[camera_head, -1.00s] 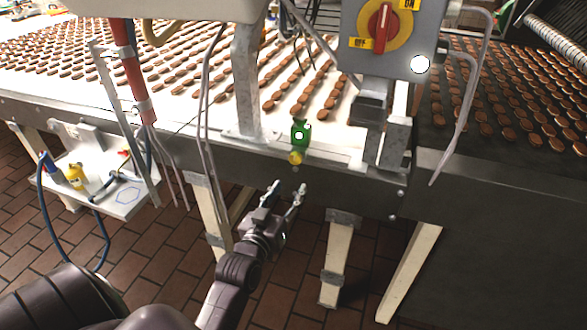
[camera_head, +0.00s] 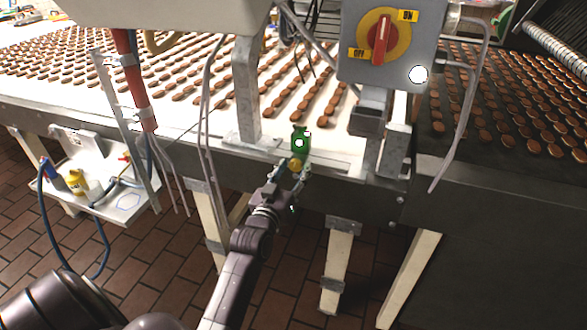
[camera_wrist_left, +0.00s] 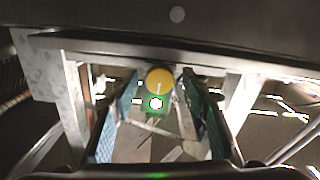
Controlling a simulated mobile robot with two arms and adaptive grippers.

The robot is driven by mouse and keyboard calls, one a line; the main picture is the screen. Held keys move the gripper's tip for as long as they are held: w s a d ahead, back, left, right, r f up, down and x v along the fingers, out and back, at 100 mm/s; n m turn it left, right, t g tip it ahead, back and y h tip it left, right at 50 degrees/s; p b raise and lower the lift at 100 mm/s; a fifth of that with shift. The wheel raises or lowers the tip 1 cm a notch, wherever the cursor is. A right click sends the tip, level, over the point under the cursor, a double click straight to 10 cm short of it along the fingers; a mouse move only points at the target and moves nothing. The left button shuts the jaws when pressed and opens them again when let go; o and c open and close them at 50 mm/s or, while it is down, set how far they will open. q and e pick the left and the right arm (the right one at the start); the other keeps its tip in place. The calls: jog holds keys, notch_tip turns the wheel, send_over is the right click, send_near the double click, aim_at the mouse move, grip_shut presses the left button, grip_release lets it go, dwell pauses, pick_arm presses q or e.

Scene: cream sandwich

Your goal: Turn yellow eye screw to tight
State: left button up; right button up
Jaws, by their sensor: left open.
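The yellow eye screw (camera_head: 295,165) sits at the conveyor's front edge, just below a green block (camera_head: 301,142) with a white round spot. In the left wrist view the screw shows as a round yellow head (camera_wrist_left: 159,80) with the green part (camera_wrist_left: 157,105) behind it. My left gripper (camera_head: 289,174) is open, with its fingers on either side of the yellow screw. The wrist view shows the head between the fingertips, near their far ends; I cannot tell whether they touch it. My right gripper is not in view.
The conveyor's metal side rail (camera_head: 350,186) runs along the front. A grey switch box (camera_head: 388,45) with a red knob stands above at the right. Rows of brown biscuits lie on the white belt (camera_head: 275,135). Hanging cables (camera_head: 207,120) are left of the screw.

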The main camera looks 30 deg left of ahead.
pick_arm(q)
jog(key=c, duration=1.2)
jog(key=shift+o, duration=0.2)
jog(key=m+p, duration=0.2)
jog(key=m, duration=0.1)
jog(key=shift+r+m, duration=0.1)
jog(key=shift+m, duration=0.2)
jog(key=m+p, duration=0.2)
jog(key=m, duration=0.1)
jog(key=shift+m, duration=0.3)
jog(key=m, duration=0.4)
jog(key=shift+m+p, duration=0.3)
jog(key=m, duration=0.5)
jog(key=shift+m, duration=0.3)
